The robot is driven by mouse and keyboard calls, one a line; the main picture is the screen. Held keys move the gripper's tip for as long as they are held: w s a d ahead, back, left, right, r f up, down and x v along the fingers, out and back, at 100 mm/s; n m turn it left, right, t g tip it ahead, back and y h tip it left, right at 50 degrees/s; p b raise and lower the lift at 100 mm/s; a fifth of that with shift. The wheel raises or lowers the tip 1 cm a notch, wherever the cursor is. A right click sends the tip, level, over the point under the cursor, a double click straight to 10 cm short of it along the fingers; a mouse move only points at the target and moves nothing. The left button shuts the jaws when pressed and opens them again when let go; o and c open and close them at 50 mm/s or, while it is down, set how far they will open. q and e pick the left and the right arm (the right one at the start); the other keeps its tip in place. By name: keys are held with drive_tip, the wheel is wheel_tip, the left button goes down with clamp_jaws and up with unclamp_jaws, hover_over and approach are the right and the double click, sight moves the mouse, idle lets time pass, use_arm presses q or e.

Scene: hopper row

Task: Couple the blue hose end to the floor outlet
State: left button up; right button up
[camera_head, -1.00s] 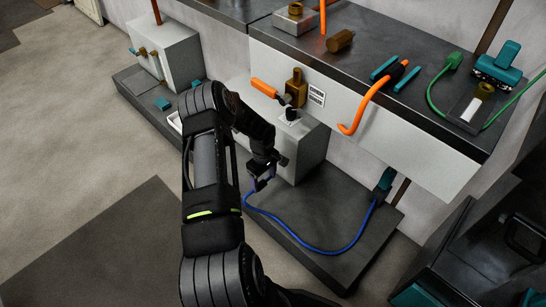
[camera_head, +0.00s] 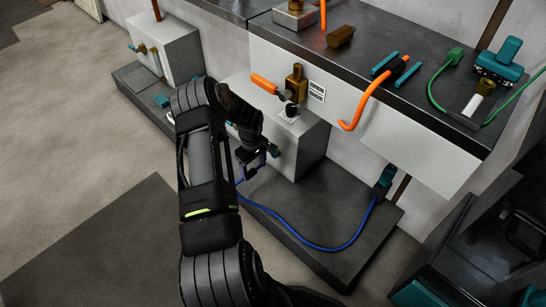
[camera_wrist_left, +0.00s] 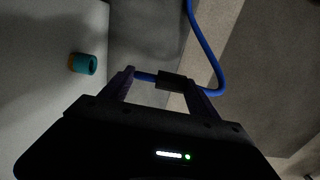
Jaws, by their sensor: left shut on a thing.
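My left gripper (camera_head: 250,167) is shut on the blue hose end, beside the low pale box (camera_head: 312,150). In the left wrist view, the hose end's dark collar (camera_wrist_left: 171,80) sits between the two fingers. A short blue piece reaches the left finger, and the blue hose (camera_wrist_left: 208,45) loops away at right. A teal round outlet with an orange-brown base (camera_wrist_left: 85,64) sticks out of the pale face, left of the fingers and apart from the hose end. The outlet shows partly in the head view (camera_head: 275,151), just right of the gripper. My right gripper is out of view.
The blue hose (camera_head: 325,247) runs over the dark floor slab (camera_head: 300,205) to a teal fitting (camera_head: 384,180). An orange-handled brass valve (camera_head: 295,85) stands above the box. An orange hook-shaped hose (camera_head: 362,105) hangs off the bench. Open floor lies at left.

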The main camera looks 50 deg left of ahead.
use_arm(q)
drive_tip(key=w+b, duration=0.3)
drive_tip(key=w, duration=0.1)
drive_tip(key=shift+w, duration=0.3)
idle(0.3)
drive_tip(key=o, duration=0.8)
drive_tip(key=shift+c, duration=0.2)
clamp_jaws()
